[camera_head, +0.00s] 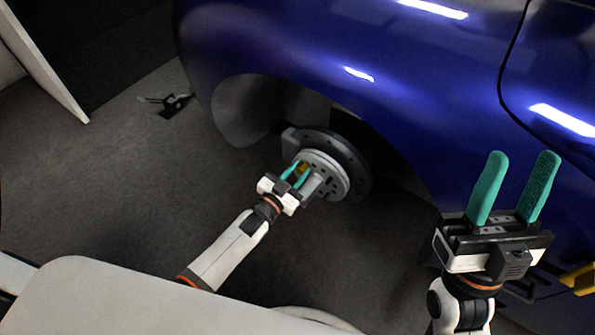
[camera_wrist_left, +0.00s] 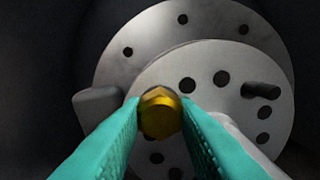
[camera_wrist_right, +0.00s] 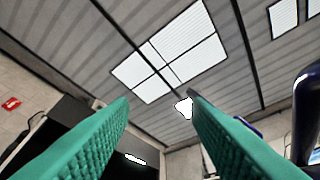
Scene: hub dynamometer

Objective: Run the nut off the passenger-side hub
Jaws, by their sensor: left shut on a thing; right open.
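The passenger-side hub (camera_head: 335,173) is a grey disc assembly inside the wheel arch of the blue car. In the left wrist view the hub face (camera_wrist_left: 226,72) shows several round holes and one dark protruding stud (camera_wrist_left: 262,90). A gold nut (camera_wrist_left: 160,113) is at the hub, between the teal fingertips; its thread is hidden. My right gripper (camera_head: 517,185) is open, empty and raised in front of the car's side, fingers pointing up.
The blue car body (camera_head: 400,75) stands above and behind the hub. A small dark object with a cable (camera_head: 172,105) lies on the grey floor at the left. A yellow part (camera_head: 580,278) shows at the right edge.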

